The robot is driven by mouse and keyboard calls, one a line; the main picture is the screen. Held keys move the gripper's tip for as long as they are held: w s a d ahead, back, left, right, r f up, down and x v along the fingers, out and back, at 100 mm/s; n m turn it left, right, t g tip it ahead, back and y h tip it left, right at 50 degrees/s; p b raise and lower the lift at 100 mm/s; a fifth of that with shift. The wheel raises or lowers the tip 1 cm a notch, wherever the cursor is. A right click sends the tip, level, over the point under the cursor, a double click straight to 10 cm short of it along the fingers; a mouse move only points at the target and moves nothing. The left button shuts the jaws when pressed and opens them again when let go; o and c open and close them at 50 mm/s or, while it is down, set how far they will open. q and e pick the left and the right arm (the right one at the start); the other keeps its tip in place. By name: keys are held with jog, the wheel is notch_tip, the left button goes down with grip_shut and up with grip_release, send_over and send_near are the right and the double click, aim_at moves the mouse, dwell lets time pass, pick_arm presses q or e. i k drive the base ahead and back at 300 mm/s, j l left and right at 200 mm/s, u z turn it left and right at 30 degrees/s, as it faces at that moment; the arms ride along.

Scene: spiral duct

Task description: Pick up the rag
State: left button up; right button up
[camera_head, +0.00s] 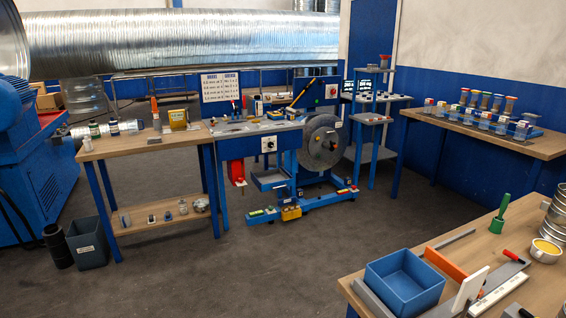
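I cannot make out a rag for certain. A small crumpled beige item (201,204) on the lower shelf of the left workbench could be cloth, but it is too small to tell. Neither of my grippers shows clearly in the head view.
At front right, a wooden table (487,240) carries a blue bin (404,282) and tools. A grey bin (87,243) stands at left; the middle floor is clear.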

aim_at(151, 140)
jog(key=i+j+u, duration=0.3)
jog(key=i, duration=0.75)
jog(key=i+l+u, duration=0.1)
jog(key=i+u, duration=0.25)
jog(key=i, duration=0.75)
jog(key=i+l+z, duration=0.1)
jog(key=i+z, duration=0.75)
jog(key=i+j+z, duration=0.2)
jog(key=i+z, duration=0.2)
jog(key=i+l+z, duration=0.15)
jog(key=i+z, duration=0.25)
jog(key=i, duration=0.55)
jog(key=i+l+u, duration=0.15)
jog(key=i, duration=0.15)
jog(key=i+l+u, duration=0.1)
jog(key=i+l, duration=0.15)
jog(key=u, duration=2.75)
jog(key=j, duration=0.1)
